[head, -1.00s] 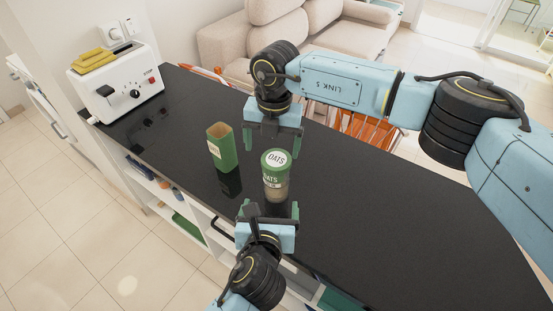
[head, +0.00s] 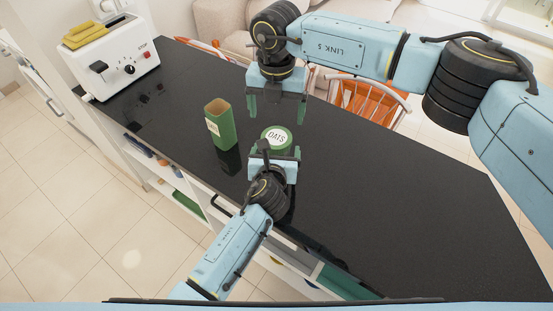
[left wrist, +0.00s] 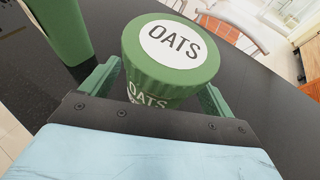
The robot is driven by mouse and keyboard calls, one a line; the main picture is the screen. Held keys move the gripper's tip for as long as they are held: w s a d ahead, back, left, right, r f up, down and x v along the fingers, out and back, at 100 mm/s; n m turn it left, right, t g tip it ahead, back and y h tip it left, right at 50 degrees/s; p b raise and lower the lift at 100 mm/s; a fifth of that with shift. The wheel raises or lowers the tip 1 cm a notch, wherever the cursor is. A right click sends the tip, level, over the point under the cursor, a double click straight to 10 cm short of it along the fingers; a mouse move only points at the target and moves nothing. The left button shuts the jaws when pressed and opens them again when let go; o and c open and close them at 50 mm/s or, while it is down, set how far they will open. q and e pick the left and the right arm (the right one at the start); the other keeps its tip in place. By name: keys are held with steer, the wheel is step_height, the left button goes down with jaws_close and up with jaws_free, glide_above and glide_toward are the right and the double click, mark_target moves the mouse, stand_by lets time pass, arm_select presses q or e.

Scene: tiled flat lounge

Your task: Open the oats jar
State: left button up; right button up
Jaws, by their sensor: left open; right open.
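The oats jar (head: 277,138) stands upright on the black counter, with a green lid and a white label reading OATS. In the left wrist view the jar (left wrist: 171,55) fills the upper middle, its lid seated on top. My left gripper (head: 274,155) is open at the jar's near side and hides its lower part. In the left wrist view the left fingers (left wrist: 160,90) lie on either side of the jar below the lid; I cannot tell whether they touch it. My right gripper (head: 278,112) is open and empty, pointing down beyond the jar.
A green open-topped box (head: 221,125) stands left of the jar. A white toaster (head: 112,58) holding yellow slices is at the counter's far left end. The black counter (head: 400,200) is clear to the right. Orange chairs (head: 362,97) stand behind it.

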mark_target(276, 137)
arm_select(q)
steer(key=shift+w+f, duration=0.25)
steer(key=shift+w, duration=0.3)
steer(key=c, duration=1.7)
steer(key=shift+c, duration=1.1)
arm_select(e)
steer(key=shift+m, duration=0.3)
arm_select(q)
jaws_close()
arm_select(e)
steer(key=m, duration=0.3)
steer(key=shift+m, duration=0.3)
steer(key=shift+f, duration=0.3)
step_height(276, 137, down, 7)
steer(key=shift+f, duration=0.2)
steer(key=shift+c, duration=0.2)
